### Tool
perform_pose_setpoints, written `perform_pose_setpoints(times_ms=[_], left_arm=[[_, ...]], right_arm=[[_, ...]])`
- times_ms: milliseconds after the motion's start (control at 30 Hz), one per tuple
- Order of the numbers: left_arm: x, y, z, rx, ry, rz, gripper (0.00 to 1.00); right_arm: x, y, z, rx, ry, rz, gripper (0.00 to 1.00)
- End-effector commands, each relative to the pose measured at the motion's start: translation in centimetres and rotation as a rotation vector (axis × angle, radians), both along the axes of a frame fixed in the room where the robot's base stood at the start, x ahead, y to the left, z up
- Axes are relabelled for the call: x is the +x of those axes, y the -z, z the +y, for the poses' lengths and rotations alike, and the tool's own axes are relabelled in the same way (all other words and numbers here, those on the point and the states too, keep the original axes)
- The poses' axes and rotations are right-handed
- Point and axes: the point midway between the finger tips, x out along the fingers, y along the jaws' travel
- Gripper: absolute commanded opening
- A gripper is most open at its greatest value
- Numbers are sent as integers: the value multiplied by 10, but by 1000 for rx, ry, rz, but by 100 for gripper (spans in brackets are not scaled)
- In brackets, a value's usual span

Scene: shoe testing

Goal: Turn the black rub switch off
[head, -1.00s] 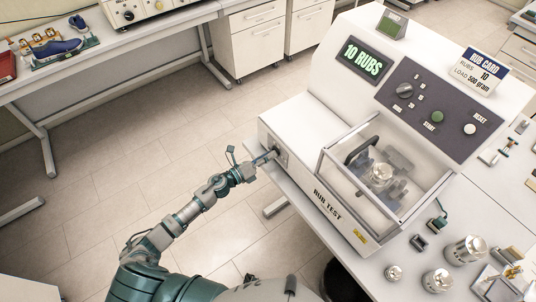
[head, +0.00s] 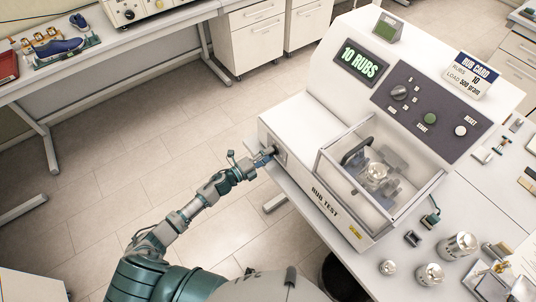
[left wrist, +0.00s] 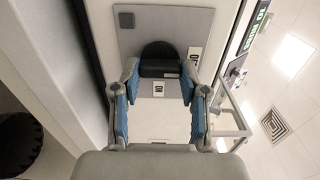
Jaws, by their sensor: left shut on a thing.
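The black rub switch (left wrist: 160,60) is on a grey plate (left wrist: 205,22) on the left end of the white rub test machine (head: 290,122). My left gripper (left wrist: 160,78) is shut on the switch, with one blue-padded finger on each side of it. Small white labels sit below the switch and to its right in the left wrist view; I cannot read its setting surely. In the head view my left gripper (head: 268,154) reaches the machine's end and mostly hides the switch. The green display (head: 362,63) reads "10 RUBS". My right gripper is not in view.
The machine has a clear-walled chamber (head: 372,180) and a dark control panel (head: 430,112). Metal weights (head: 457,246) stand on the table at the lower right. A bench with a blue shoe (head: 60,47) is at the upper left. Open floor lies left of the machine.

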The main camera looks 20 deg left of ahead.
Motion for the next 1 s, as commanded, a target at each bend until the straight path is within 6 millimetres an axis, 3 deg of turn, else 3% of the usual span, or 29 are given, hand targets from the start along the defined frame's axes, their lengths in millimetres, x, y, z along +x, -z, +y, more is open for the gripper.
perform_pose_setpoints(times_ms=[467, 500, 600, 1000], left_arm=[[2, 0, 4, -11, -9, 11, 9], [2, 0, 4, -11, -9, 11, 46], [2, 0, 3, -11, -8, 11, 69], [-6, 1, 6, -11, -3, 11, 69]], right_arm=[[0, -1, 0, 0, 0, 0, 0], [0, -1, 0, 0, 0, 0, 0], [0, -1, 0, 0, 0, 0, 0], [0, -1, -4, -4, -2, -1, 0]])
